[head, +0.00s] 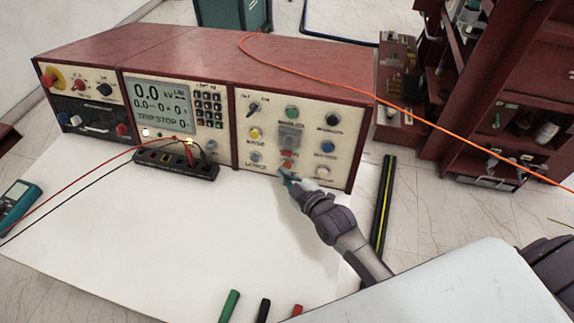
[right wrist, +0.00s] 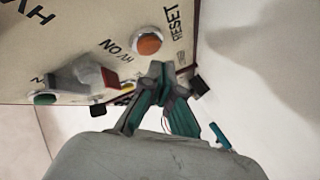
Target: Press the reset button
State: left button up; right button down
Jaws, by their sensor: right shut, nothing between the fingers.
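The red-brown control console (head: 190,48) stands on a white surface, its cream right panel (head: 245,125) facing me. In the right wrist view an orange round button (right wrist: 148,42) sits between the printed words "HV ON" and "RESET"; it seems to be the orange-red spot just above my fingertips in the head view (head: 288,162). My right gripper (head: 286,175) is shut and empty in front of the lower panel. In the wrist view its teal fingertips (right wrist: 159,76) appear beside the button, not over it; I cannot tell whether they touch the panel. My left gripper is not in view.
Other knobs and buttons surround it, including a green button (head: 292,112) and a blue one (head: 327,146). A dark terminal block (head: 165,160) with red and black leads stands left. An orange cable (head: 400,113) crosses above right. Much of the white surface (head: 130,250) is bare.

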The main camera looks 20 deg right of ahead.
jog(key=shift+w+d, duration=0.1)
dwell(0.7)
jog(key=shift+w+d+f, duration=0.15)
jog(key=shift+w, duration=0.1)
jog(key=shift+w+d+f, duration=0.1)
jog(key=shift+w+d, duration=0.15)
jog(key=shift+w, duration=0.1)
dwell(0.8)
dwell(0.4)
jog(key=shift+s+a+r+p, duration=0.2)
jog(key=shift+s+a+p, duration=0.05)
jog(key=shift+s+p, duration=0.15)
jog(key=shift+s+a, duration=0.25)
jog(key=shift+s, duration=0.1)
jog(key=shift+p, duration=0.3)
